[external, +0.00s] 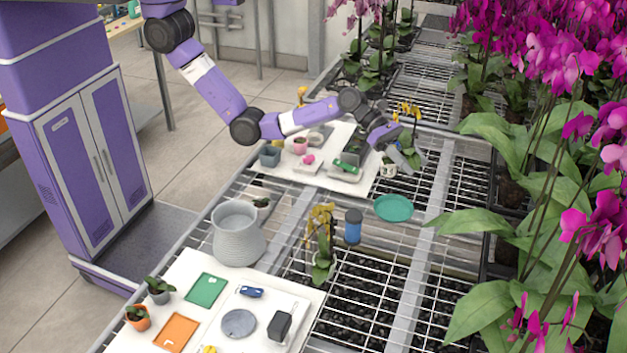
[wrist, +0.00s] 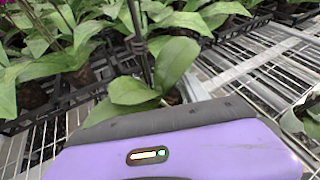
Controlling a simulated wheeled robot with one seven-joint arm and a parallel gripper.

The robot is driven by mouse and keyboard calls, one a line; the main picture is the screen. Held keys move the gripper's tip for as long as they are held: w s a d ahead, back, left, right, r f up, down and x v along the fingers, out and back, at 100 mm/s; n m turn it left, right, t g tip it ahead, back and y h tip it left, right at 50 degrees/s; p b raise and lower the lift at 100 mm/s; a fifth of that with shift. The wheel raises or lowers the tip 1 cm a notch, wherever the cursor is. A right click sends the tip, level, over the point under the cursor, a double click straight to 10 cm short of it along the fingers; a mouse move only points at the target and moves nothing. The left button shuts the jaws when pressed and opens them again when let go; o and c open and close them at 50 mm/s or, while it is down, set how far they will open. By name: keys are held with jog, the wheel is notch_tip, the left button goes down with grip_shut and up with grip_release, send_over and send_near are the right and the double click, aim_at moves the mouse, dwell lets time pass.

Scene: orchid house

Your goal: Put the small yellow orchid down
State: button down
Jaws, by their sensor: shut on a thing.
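A small yellow orchid (external: 408,110), with yellow flowers on a thin stem and green leaves, is at my gripper (external: 400,152), over the far part of the wire-mesh bench. My gripper is shut on it. In the wrist view its broad leaves and dark stem (wrist: 150,80) rise just beyond my purple gripper housing. Its pot is mostly hidden there, and I cannot tell whether it touches the bench. Another yellow orchid (external: 321,240) stands upright on the mesh nearer the camera.
A green round saucer (external: 393,208) and a blue jar with a dark lid (external: 353,228) are near the gripper. A white board (external: 340,184) with small items lies left of it. A grey ribbed pot (external: 238,235) stands nearer. Magenta orchids (external: 560,60) crowd the right side.

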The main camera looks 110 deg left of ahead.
aim_at(403, 215)
notch_tip(403, 215, down, 16)
jog(key=b, duration=0.3)
jog(key=shift+r, duration=0.15)
jog(key=c, duration=0.6)
grip_release()
jog(key=shift+f, duration=0.2)
jog(key=shift+r, duration=0.1)
jog(key=shift+s+a+r, duration=0.1)
jog(key=shift+s+r, duration=0.05)
jog(key=p+v, duration=0.2)
jog(key=v, duration=0.9)
jog(key=shift+s+a+r+p, duration=0.1)
jog(key=shift+s+r+p, duration=0.15)
jog(key=shift+p, duration=0.15)
jog(key=shift+f, duration=0.1)
